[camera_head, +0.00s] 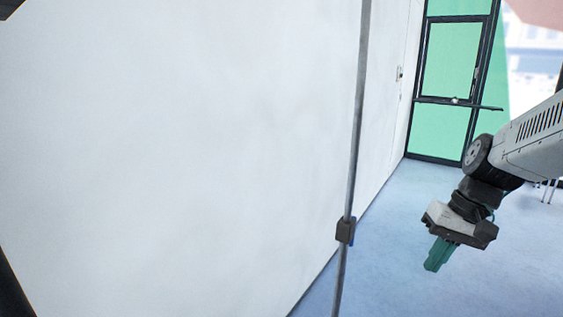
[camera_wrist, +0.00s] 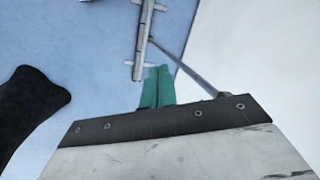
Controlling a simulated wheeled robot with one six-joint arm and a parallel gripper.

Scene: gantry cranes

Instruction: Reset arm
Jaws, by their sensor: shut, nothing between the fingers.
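My gripper (camera_head: 436,264) hangs at the right of the head view, at the end of my arm, with its teal fingers pointing down over the blue floor. The fingers are together and hold nothing. In the wrist view my gripper (camera_wrist: 158,76) shows its teal fingers side by side past the dark edge of its housing. No object touches the fingers in the head view.
A large white wall (camera_head: 180,150) fills the left and middle. A thin grey pole (camera_head: 355,130) with a dark clamp stands before it. A green glazed door (camera_head: 450,60) with a dark frame is at the back. Blue floor (camera_head: 400,280) around my gripper looks clear.

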